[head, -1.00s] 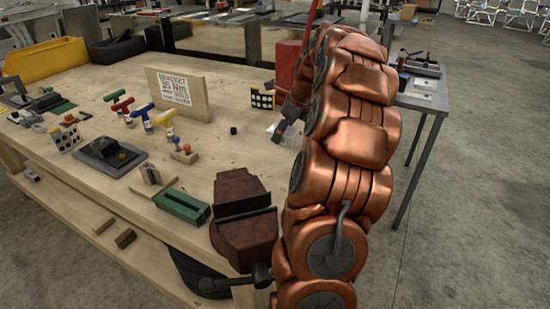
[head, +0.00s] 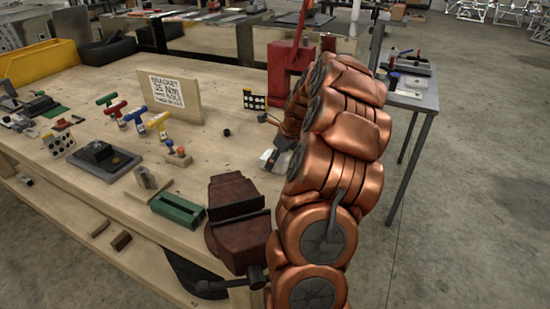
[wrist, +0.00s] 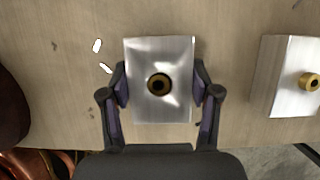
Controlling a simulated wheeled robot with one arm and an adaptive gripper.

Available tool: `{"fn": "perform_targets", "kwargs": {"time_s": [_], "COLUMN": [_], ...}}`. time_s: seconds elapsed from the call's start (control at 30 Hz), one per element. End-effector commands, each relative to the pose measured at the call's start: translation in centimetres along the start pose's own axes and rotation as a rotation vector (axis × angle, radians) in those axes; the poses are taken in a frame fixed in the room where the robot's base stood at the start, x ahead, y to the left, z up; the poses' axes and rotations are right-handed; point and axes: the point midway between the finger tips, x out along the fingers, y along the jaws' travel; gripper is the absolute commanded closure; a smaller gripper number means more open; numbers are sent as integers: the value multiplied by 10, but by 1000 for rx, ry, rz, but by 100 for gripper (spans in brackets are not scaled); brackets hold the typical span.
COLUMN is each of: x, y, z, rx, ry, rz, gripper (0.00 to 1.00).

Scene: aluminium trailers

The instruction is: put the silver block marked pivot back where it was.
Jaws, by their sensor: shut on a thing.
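In the wrist view a silver block (wrist: 145,58) with a brass-ringed hole in its top sits between the two fingers of my gripper (wrist: 160,90), which is shut on it. No pivot marking can be read on it. A second silver block (wrist: 279,75), with a brass bushing, stands apart to the right. In the head view my gripper (head: 284,142) is low over the right part of the bench, partly hidden by my arm. I cannot tell whether the held block touches the bench top.
The wooden bench (head: 217,153) holds a rusty vise (head: 240,225), a green block (head: 177,210), a wooden sign (head: 174,97), coloured T-handled tools (head: 133,115) and a red stand (head: 290,68). A grey side table (head: 418,99) stands beyond my arm. Bare wood lies left of the gripper.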

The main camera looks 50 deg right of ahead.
Motion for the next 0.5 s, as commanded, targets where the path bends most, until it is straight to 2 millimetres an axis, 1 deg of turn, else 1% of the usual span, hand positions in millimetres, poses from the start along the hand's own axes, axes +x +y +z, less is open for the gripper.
{"fn": "perform_targets", "kwargs": {"time_s": [0.13, 0.17, 0.4, 0.5], "x": [2, 2, 2, 2], "y": [0, 0, 0, 0], "z": [-1, -1, -1, -1], "rx": [0, 0, 0, 0], "ry": [0, 0, 0, 0], "rz": [0, 0, -1, -1], "gripper": [95, 37, 13, 13]}}
